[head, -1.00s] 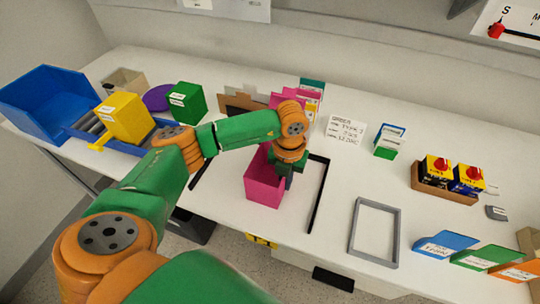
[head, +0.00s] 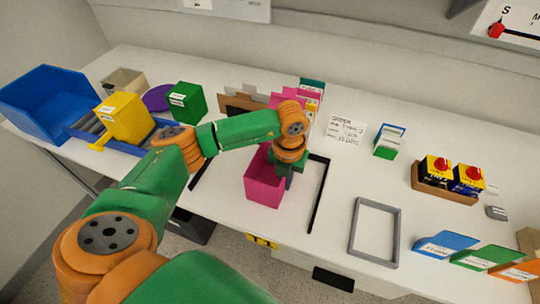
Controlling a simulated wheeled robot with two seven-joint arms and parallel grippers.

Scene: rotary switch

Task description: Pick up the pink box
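The pink box (head: 264,187) is an open-topped bin standing on the white table near its front edge, inside a black corner frame. My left arm comes in from the left and reaches over it. My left gripper (head: 284,182) points down at the right side of the pink box, at its rim. Its fingers are mostly hidden by the wrist and the box, so I cannot tell whether they are open or shut. My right gripper is not in view.
A yellow box (head: 126,118), a green box (head: 186,101) and a blue bin (head: 50,98) stand at the left. A grey frame (head: 375,232) lies to the right, with a tray of rotary switches (head: 443,183) beyond. Table between is clear.

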